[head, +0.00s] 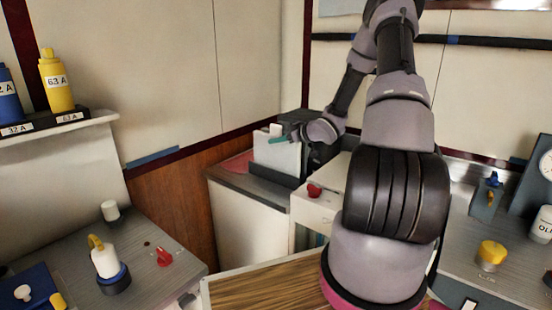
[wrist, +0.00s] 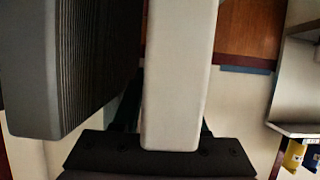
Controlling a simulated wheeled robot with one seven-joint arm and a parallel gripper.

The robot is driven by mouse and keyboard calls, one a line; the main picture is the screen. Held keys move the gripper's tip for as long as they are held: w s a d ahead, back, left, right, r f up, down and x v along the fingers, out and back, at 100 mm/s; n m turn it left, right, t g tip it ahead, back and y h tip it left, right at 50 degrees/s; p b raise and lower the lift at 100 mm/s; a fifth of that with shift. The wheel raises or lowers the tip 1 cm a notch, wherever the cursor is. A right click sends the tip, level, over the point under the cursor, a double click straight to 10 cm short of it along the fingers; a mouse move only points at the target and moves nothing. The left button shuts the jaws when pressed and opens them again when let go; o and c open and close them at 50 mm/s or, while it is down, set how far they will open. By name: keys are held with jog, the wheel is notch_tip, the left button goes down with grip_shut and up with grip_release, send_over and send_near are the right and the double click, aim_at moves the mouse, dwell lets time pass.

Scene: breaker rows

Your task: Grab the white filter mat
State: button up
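The white filter mat (head: 277,155) stands upright in a dark holder (head: 273,175) on the grey cabinet at the back. It also shows in the wrist view as a pale upright slab (wrist: 178,75), close to the camera. My gripper (head: 282,139) is at the mat's upper part, with a teal finger across its top. In the wrist view the dark gripper body (wrist: 160,155) lies beyond the mat's end. Parts of the fingers show at both sides of the mat. The mat hides most of the fingers, so I cannot tell whether they press on it.
A dark ribbed unit (wrist: 75,60) stands close left of the mat in the wrist view. A pale cabinet with a red knob (head: 314,190) is in front right. Bottles (head: 56,80) stand on the left shelf. A white-and-yellow item (head: 105,260) is on the left bench.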

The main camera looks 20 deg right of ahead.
grip_shut()
dwell(1.3)
